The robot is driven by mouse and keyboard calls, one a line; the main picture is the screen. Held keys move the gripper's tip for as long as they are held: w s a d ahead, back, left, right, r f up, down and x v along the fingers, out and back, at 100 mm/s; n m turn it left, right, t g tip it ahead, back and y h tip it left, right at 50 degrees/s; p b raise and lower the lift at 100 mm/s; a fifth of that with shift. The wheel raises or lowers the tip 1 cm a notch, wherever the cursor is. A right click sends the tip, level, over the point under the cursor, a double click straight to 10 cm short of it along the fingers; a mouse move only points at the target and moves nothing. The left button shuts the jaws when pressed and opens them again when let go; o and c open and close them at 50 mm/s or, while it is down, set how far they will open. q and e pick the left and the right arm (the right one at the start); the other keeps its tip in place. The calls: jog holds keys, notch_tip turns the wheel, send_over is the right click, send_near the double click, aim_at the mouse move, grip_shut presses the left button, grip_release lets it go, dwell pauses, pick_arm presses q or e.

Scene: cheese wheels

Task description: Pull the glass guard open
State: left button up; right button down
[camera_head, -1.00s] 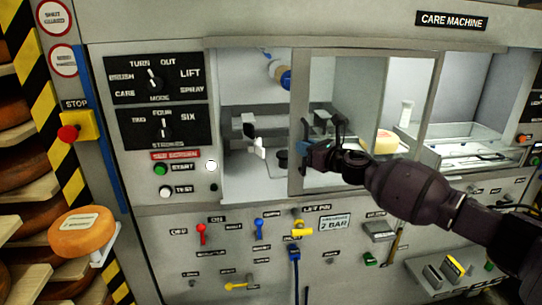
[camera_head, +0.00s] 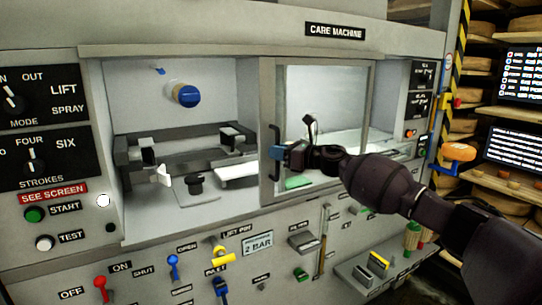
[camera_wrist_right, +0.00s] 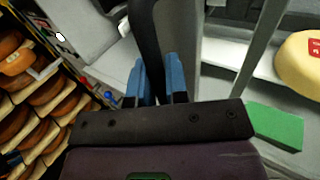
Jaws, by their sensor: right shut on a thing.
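The glass guard (camera_head: 325,100) is a clear pane in a grey frame on the front of the care machine. It stands at the right side of the machine's bay, and the bay's left part is uncovered. The guard's dark upright handle (camera_head: 275,135) is on its left frame bar. My right gripper (camera_head: 280,152) is at this handle. In the right wrist view, the blue fingers of my right gripper (camera_wrist_right: 158,82) are shut on the black handle (camera_wrist_right: 146,40), one on each side. My left gripper is out of view.
Inside the open bay are a blue knob (camera_head: 186,95), dark clamps and a pale plate. A green block (camera_wrist_right: 275,127) and a cheese wheel (camera_wrist_right: 300,62) show in the right wrist view. Switches and levers cover the panel below. Shelves of cheese (camera_head: 520,55) stand at right.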

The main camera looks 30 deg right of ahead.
jog(key=c, duration=1.1)
grip_release()
jog(key=shift+c, duration=0.2)
jog(key=v, duration=1)
jog(key=shift+s+d, duration=0.25)
jog(key=shift+s, duration=0.1)
